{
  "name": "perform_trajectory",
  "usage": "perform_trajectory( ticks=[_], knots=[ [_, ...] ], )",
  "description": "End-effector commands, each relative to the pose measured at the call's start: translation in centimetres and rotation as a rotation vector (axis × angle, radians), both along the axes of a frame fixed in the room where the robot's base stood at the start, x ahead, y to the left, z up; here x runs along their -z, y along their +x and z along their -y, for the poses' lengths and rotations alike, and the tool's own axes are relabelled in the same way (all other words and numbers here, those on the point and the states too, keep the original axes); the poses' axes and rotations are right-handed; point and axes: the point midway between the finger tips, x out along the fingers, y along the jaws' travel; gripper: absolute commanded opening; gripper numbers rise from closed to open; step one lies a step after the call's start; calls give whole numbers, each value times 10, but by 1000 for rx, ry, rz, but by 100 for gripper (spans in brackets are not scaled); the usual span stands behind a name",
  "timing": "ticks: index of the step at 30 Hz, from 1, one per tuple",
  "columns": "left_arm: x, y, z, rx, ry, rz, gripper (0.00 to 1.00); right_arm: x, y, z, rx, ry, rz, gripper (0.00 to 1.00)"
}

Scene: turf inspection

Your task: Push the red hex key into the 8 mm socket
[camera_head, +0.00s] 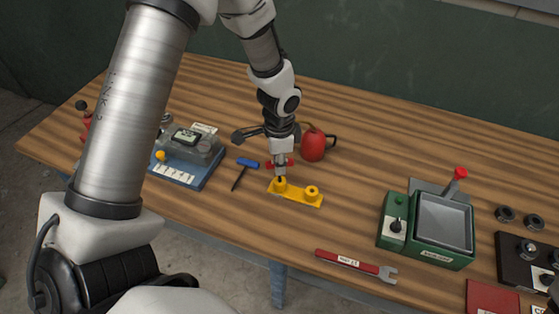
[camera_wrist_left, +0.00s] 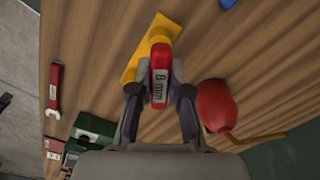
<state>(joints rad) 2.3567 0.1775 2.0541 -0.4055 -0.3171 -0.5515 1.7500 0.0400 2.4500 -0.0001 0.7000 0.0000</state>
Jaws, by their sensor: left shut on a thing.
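The red hex key (camera_wrist_left: 160,74), labelled "8 mm" on its handle, is between the fingers of my left gripper (camera_wrist_left: 160,92). In the head view its red handle (camera_head: 290,162) shows on both sides of my left gripper (camera_head: 281,166), which points down. The yellow socket block (camera_head: 297,196) lies on the table below, with two round raised sockets. The hex key's dark lower end is at or just over the left socket (camera_head: 279,184); I cannot tell how deep it sits. The right socket (camera_head: 312,191) is clear. My right gripper is not in view.
A blue hammer (camera_head: 248,163) lies left of the block and a red oil can (camera_head: 314,143) stands behind it. A red wrench (camera_head: 356,264) lies at the front edge. A blue-based device (camera_head: 186,172) is left, a green device (camera_head: 426,241) right. Table right of the block is free.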

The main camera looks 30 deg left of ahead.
Motion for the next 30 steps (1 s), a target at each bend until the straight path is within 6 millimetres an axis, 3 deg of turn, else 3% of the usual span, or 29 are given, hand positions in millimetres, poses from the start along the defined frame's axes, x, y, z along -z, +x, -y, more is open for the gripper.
perform_trajectory(
  ticks=[1, 2, 3, 4, 12, 16, 27, 30],
  knots=[
    [2, 0, 0, 0, 0, 0, 0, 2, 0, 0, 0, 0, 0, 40],
    [1, 0, 0, 0, 0, 0, 24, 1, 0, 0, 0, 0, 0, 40],
    [1, 0, 0, 0, 0, 0, 38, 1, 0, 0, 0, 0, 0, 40],
    [1, 0, 0, 0, 0, 0, 46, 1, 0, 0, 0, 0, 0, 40],
    [1, 0, 0, 0, 0, 0, 46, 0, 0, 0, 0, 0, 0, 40],
    [-9, 1, 0, -1, 1, 4, 46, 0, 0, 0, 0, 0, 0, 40],
    [-95, 1, 0, -1, 0, 6, 46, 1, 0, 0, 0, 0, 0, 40],
    [-111, 1, 0, 1, 0, 4, 46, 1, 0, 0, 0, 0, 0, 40]
  ],
)
